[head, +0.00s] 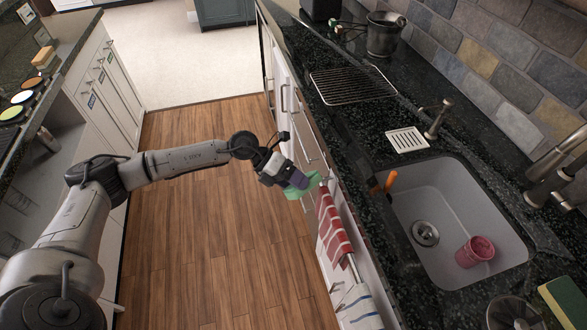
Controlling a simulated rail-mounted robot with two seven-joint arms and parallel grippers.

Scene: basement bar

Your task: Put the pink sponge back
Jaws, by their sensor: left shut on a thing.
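My left gripper (299,184) reaches in from the left and is beside the front of the right-hand counter, over the floor side. It is shut on a green thing (305,190), whose shape is mostly hidden by the fingers. A small purple patch shows at the fingers; I cannot tell what it is. No thing that is clearly a pink sponge shows. My right gripper is not in view.
A red-and-white striped towel (335,228) hangs on the counter front close to my left gripper. A yellow-green sponge (565,300) lies at the lower right. A wire rack (352,85) and a metal bucket (384,34) stand on the counter. The wooden floor (215,230) is clear.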

